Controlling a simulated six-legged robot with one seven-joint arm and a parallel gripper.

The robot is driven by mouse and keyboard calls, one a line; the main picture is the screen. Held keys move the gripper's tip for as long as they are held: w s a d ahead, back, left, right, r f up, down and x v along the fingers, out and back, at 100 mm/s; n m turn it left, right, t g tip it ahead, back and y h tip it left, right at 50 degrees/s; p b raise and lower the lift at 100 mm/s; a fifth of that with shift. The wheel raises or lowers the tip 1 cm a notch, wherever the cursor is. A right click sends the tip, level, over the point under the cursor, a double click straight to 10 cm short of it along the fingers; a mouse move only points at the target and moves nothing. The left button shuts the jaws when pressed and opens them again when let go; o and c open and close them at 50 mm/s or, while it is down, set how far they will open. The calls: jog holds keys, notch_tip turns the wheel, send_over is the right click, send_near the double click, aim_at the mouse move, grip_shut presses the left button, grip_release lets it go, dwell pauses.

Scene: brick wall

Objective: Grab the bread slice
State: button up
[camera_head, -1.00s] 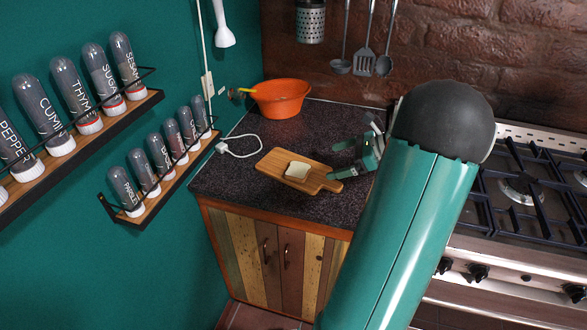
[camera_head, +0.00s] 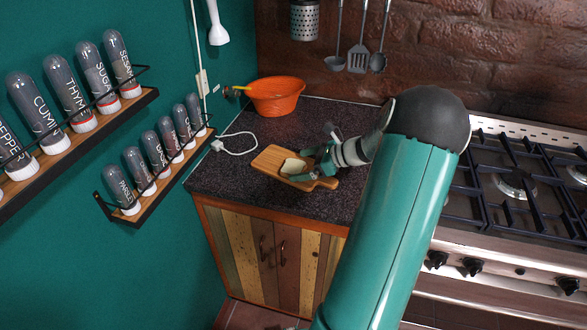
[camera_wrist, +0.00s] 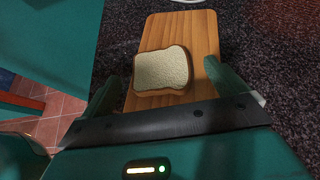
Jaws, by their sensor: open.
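The bread slice (camera_head: 293,167) lies flat on the wooden cutting board (camera_head: 268,157) on the dark countertop. In the wrist view the bread slice (camera_wrist: 162,70) lies on the board (camera_wrist: 202,35), ahead of and between the fingers. My gripper (camera_head: 307,164) is at the board's right side in the head view, close to the slice and partly covering it. In the wrist view my gripper (camera_wrist: 162,88) is open, one finger to each side of the slice. I cannot tell whether the fingers touch it.
An orange bowl (camera_head: 275,97) stands at the back of the counter (camera_head: 225,180). A white cable (camera_head: 238,140) lies left of the board. A gas stove (camera_head: 515,185) is on the right. Spice shelves (camera_head: 165,183) hang on the left green wall.

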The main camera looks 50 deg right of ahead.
jog(key=shift+x, duration=0.8)
jog(key=c, duration=1.1)
jog(key=shift+o, duration=0.2)
jog(key=shift+r, duration=0.1)
